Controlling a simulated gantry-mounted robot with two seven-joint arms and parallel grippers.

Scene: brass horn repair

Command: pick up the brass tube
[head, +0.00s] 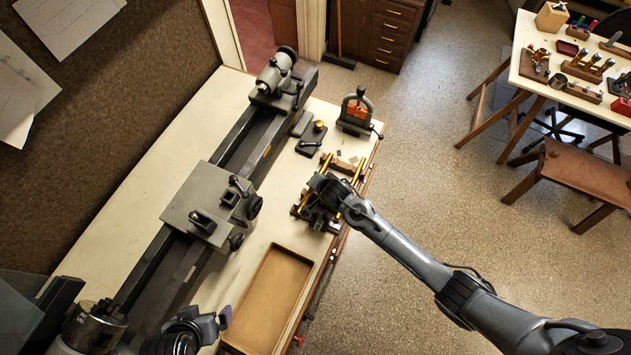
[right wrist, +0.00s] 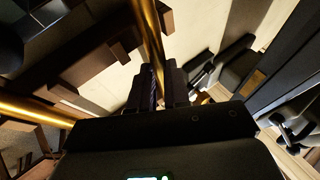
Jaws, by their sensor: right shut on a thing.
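Two brass tubes lie near the right edge of the workbench, on a dark wooden rack. My right gripper (head: 322,188) is over the left one. In the right wrist view its fingers (right wrist: 157,88) are shut on this brass tube (right wrist: 149,35), which runs up and away from between them. The tube's far end (head: 327,161) shows past the gripper in the head view; the rest is hidden under the gripper. The other brass tube (head: 358,171) is to the right, apart from the fingers; it also shows in the right wrist view (right wrist: 32,111). My left gripper (head: 222,318) is low in the head view, its jaws unclear.
A grey lathe (head: 205,205) runs along the workbench left of the tubes. An empty shallow tray (head: 268,300) is nearer, and a small press (head: 355,108) with an orange part stands beyond. A side table and a bench are far right, across open floor.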

